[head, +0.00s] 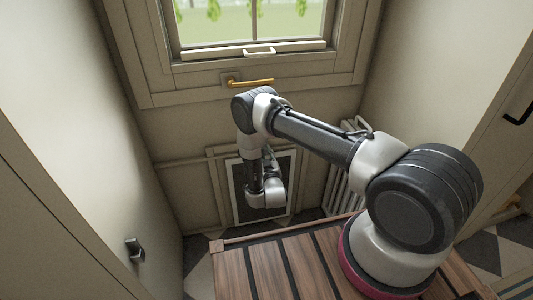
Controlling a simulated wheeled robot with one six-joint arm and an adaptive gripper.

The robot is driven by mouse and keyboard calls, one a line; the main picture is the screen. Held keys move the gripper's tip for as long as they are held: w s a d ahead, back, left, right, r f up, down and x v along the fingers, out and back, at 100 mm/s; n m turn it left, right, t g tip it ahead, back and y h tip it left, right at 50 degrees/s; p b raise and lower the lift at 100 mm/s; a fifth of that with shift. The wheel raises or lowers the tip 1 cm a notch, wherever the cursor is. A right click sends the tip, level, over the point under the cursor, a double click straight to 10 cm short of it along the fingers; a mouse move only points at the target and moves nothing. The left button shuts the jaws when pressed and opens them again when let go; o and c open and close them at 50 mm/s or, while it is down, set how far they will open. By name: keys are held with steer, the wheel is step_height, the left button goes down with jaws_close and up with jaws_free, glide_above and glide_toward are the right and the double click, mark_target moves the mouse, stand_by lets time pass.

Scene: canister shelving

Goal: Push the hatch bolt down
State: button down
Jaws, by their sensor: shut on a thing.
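The hatch (283,210) is a dark panel in a pale frame, low on the far wall below the window. My arm reaches over and down in front of it. My gripper (268,154) is small in the view and partly covered by my wrist, at the upper part of the hatch. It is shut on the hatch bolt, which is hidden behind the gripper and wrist. I cannot tell the bolt's height from this view.
A window (250,20) with a white handle and a brass lever (248,83) is above. A white radiator (345,185) stands right of the hatch. A dark-handled fitting (135,250) is on the left wall. A slatted wooden surface (250,270) lies in front.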

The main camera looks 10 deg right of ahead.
steer(key=c, duration=1.3)
jaws_free()
steer(key=shift+f, duration=0.25)
steer(key=shift+s, duration=0.1)
steer(key=s, duration=0.8)
steer(key=s+a, duration=0.1)
steer(key=s, duration=0.2)
steer(key=shift+s+a, duration=0.1)
steer(key=shift+s, duration=0.3)
